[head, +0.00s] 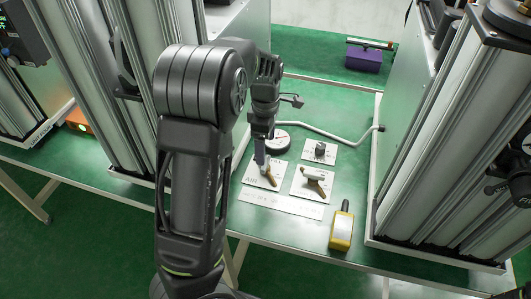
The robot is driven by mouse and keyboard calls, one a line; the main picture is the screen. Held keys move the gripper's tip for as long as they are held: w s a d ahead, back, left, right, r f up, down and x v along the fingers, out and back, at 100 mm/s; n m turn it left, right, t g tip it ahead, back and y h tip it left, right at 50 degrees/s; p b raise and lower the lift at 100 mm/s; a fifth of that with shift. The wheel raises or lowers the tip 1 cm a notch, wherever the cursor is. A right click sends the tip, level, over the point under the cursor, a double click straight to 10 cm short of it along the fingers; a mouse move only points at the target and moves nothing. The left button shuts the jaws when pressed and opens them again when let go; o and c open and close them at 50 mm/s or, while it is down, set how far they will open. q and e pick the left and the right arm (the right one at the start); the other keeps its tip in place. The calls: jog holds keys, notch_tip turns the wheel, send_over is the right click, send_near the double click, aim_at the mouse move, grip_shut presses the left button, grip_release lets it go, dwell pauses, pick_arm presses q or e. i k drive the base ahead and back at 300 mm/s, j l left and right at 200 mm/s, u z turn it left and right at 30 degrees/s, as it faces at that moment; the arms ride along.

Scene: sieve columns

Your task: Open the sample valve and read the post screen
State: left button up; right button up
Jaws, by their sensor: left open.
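My left gripper (262,160) reaches down from above and is open, with its fingertips right at the plate marked AIR (250,181). That plate carries a valve with a brown lever (271,181). The fingers partly hide this valve, and I cannot tell whether they touch it. To its right, another white plate (302,194) carries a second valve with a brown and pale lever (314,182); its label is too small to read. A dark screen with green marks (5,24) is cut off at the top left; I cannot read it. My right gripper is out of view.
A plate with a dark knob (320,150) and a round gauge (282,141) lie behind the valves. A white label strip (281,204) and a yellow device (341,230) lie in front. Tall columns flank the green bench (300,236). A purple block (364,59) is at the back.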

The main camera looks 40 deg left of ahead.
aim_at(314, 175)
jog(key=k+l, duration=0.8)
jog(key=l, duration=0.1)
